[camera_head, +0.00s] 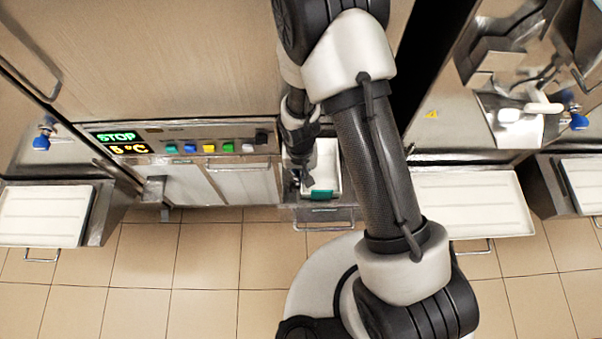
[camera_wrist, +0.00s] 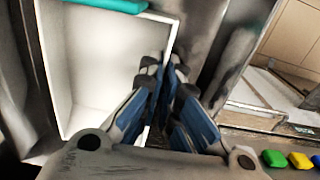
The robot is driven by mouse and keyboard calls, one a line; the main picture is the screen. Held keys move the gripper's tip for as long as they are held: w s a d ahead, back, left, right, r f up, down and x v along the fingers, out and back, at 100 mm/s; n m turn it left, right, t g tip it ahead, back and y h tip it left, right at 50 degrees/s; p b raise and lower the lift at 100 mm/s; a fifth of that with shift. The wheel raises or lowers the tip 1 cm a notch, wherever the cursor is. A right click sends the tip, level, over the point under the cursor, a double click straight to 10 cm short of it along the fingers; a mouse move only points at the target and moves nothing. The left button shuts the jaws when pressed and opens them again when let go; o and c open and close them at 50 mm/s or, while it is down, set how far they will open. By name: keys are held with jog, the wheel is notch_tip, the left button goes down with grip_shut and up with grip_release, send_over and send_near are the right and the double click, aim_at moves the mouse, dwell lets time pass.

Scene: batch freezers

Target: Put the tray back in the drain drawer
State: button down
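The tray is a small white open box (camera_head: 326,165) with a teal strip (camera_head: 322,195) on its front end. In the head view it sits in or just over the open metal drain drawer (camera_head: 344,213); I cannot tell whether it rests on the drawer's bottom. In the wrist view the tray (camera_wrist: 95,65) fills the left half, with metal walls beside it. My gripper (camera_head: 300,183) is at the tray's left side in the head view. In the wrist view its blue-padded fingers (camera_wrist: 165,72) are close together at the tray's rim, seemingly pinching it. The fingertips' contact is partly hidden.
The freezer's control panel (camera_head: 190,147) with a STOP display and coloured buttons is left of the drawer. White ribbed trays on drawers stand at left (camera_head: 45,213) and right (camera_head: 470,200). The tiled floor (camera_head: 190,265) in front is clear. My arm hides the area right of the drawer.

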jog(key=shift+f, duration=0.2)
jog(key=c, duration=1.8)
grip_release()
jog(key=shift+r, duration=0.1)
jog(key=s+d+r+t+p, duration=0.1)
jog(key=d+r+p, duration=0.15)
jog(key=r, duration=1.35)
jog(key=s+d+r+t+p, duration=0.15)
jog(key=d+r, duration=0.25)
jog(key=r, duration=1.3)
jog(key=s+d+r+t, duration=0.2)
jog(key=s+d+r, duration=0.3)
jog(key=s+r, duration=0.5)
jog(key=shift+s+d, duration=0.2)
jog(key=shift+s, duration=0.85)
